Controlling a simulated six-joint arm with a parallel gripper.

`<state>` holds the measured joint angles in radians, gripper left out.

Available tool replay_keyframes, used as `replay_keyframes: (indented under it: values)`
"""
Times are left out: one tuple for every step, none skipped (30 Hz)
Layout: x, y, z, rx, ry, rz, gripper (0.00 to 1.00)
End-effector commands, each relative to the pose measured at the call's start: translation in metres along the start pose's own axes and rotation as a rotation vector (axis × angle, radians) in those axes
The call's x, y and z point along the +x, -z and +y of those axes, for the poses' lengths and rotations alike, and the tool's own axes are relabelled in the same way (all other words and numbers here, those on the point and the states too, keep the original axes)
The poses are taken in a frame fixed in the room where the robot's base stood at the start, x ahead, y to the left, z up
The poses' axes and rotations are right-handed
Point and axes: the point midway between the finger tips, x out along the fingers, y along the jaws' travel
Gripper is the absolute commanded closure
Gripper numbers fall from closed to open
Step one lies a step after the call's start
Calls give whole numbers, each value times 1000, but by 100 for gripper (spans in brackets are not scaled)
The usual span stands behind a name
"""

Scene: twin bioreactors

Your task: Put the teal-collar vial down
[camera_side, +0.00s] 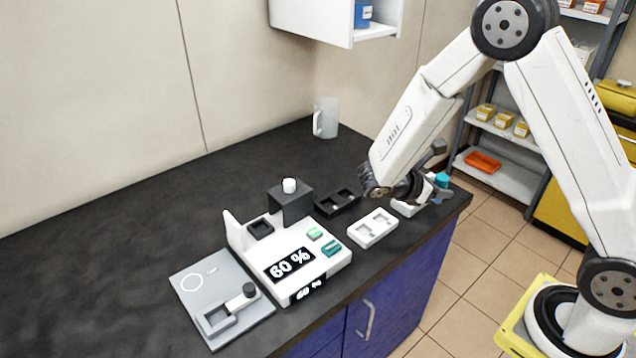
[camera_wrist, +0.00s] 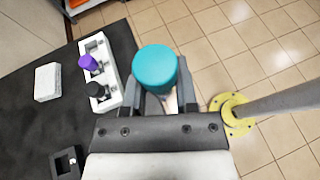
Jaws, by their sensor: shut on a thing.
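The vial with the teal collar (camera_side: 441,180) is held by my gripper (camera_side: 432,192) near the right end of the dark bench. In the wrist view its round teal top (camera_wrist: 155,66) shows between the two fingers of my gripper (camera_wrist: 158,100); the vial body is mostly hidden beneath the top. My gripper is shut on it. Floor tiles show around the top in the wrist view. A white rack (camera_wrist: 110,77) stands to its left with a purple-topped vial (camera_wrist: 88,62) and a black-topped vial (camera_wrist: 95,88).
A white device (camera_side: 330,261) shows "60 %". A grey plate (camera_side: 222,300) lies left of it. A mug (camera_side: 326,118) stands at the back. The left bench is clear.

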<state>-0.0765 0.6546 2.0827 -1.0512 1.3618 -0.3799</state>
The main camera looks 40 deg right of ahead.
Motion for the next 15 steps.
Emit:
replay_keyframes:
  values:
    - [4,4,-5,23,58,0,100]
    - [5,5,-8,37,93,0,100]
    - [7,8,-13,57,141,-1,100]
    - [8,10,-16,72,176,0,100]
    - [9,11,-20,87,211,0,100]
    - [10,14,-24,106,259,-1,100]
    - [11,16,-28,121,295,0,100]
    - [12,18,-31,137,331,0,100]
    - [12,20,-35,156,380,0,100]
    - [12,22,-38,171,416,0,100]
    - [13,24,-42,187,452,0,100]
    - [13,27,-46,206,501,0,100]
    - [12,29,-49,221,537,0,100]
    - [12,31,-52,237,573,0,100]
    - [12,33,-56,257,623,0,100]
